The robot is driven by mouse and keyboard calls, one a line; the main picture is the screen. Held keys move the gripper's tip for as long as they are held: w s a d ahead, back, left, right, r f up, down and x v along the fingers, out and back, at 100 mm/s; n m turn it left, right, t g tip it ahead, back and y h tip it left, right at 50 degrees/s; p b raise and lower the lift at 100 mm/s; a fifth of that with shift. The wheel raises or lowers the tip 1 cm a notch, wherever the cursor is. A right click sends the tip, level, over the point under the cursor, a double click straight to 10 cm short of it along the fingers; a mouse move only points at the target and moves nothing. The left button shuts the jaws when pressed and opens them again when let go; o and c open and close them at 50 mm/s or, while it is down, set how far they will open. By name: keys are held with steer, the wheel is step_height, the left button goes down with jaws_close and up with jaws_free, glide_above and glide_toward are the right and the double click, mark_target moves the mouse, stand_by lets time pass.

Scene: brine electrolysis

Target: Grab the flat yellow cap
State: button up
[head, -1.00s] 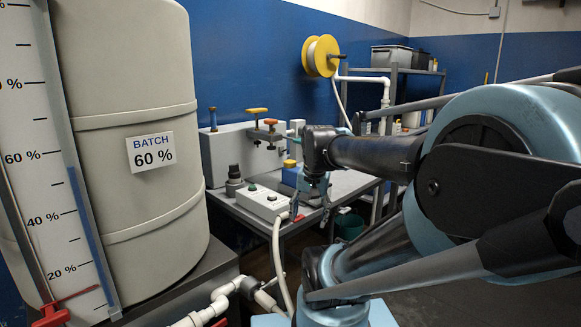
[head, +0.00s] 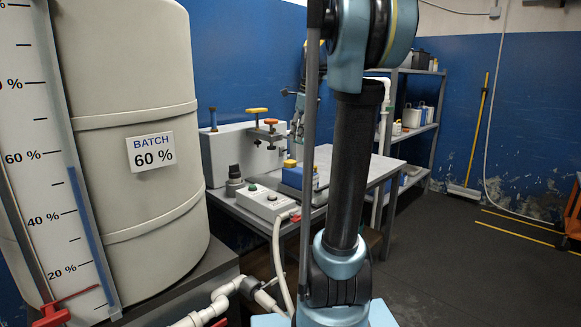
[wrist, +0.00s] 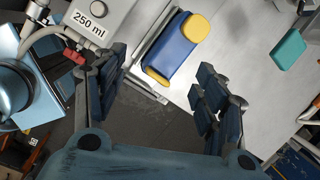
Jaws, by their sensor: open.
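A yellow cap (head: 290,163) sits on top of a blue block-shaped unit (head: 296,177) on the metal bench. In the wrist view a rounded yellow piece (wrist: 195,28) shows at the top end of the blue unit (wrist: 172,47), and a second yellow part (wrist: 155,76) at its lower end. My gripper (wrist: 163,64) is open and empty, its dark fingers spread on either side of the blue unit in the picture. I cannot tell its height above the unit.
A white box (head: 268,203) with buttons stands left of the blue unit. A grey tank (head: 228,150) with yellow and orange handles stands behind it. A teal block (wrist: 288,49) lies at the wrist view's right.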

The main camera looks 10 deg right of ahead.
steer(key=w+d+r+m, duration=0.1)
steer(key=w+r+m, duration=0.25)
steer(key=w, duration=0.35)
steer(key=m, duration=0.2)
glide_above(290, 161)
steer(key=d, duration=0.2)
steer(key=shift+n, duration=0.25)
steer(key=f, duration=1.2)
steer(key=shift+s+a+f, duration=0.2)
steer(key=shift+s+f, duration=0.05)
steer(key=shift+s, duration=0.1)
steer(key=shift+s+a+x, duration=0.15)
steer(key=shift+x, duration=1.15)
steer(key=shift+s+a+x, duration=0.15)
steer(key=shift+a+x, duration=0.05)
steer(key=shift+x, duration=1.1)
steer(key=c, duration=0.9)
